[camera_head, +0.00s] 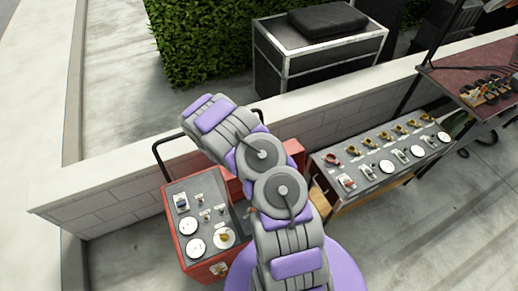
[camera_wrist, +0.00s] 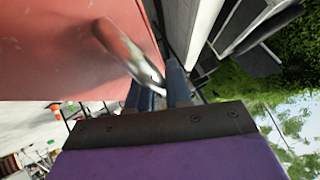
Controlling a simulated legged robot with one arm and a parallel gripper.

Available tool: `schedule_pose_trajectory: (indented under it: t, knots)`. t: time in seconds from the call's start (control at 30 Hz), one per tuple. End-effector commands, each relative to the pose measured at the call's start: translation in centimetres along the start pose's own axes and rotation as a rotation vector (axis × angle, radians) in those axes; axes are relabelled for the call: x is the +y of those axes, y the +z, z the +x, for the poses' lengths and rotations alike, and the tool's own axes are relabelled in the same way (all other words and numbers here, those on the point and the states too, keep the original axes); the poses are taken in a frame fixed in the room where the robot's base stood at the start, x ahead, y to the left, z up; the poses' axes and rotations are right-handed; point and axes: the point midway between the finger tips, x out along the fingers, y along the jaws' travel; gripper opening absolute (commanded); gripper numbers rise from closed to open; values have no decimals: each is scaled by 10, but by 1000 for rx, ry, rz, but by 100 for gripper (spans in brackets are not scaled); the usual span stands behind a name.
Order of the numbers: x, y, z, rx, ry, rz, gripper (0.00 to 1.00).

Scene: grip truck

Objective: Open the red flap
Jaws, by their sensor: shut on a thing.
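In the wrist view, a red panel (camera_wrist: 60,50), which looks like the red flap, fills the upper left. A curved grey metal handle (camera_wrist: 122,45) stands out from it. My gripper (camera_wrist: 158,88) is shut on the lower end of this handle, with its dark fingers close around it. In the head view, my arm covers much of the red cabinet (camera_head: 174,215), and the fingers cannot be seen there. A red part (camera_head: 294,149) shows behind the arm; I cannot tell whether it is the flap.
The cabinet top carries white dials and small switches (camera_head: 182,203). A second console (camera_head: 375,168) with several dials and knobs stands to the right. A low white wall (camera_head: 115,190) runs behind both. A dark case (camera_head: 318,55) and a hedge (camera_head: 200,35) lie beyond it.

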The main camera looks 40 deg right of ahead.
Motion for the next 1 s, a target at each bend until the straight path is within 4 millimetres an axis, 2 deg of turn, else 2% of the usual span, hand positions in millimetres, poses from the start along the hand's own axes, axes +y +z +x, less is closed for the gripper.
schedule_pose_trajectory:
  t: [0.2, 0.23, 0.43, 0.77, 0.87, 1.0]
  knots:
    - [0, 0, 0, 1, 0, 0, 0]
    - [0, 0, 0, 1, 0, 0, 21]
    - [0, 0, 0, 0, 0, 0, 39]
    - [0, 2, -4, -2, 1, -1, 39]
    - [-2, 2, -13, -2, -2, -2, 39]
    - [0, 2, -37, -1, -2, -4, 39]
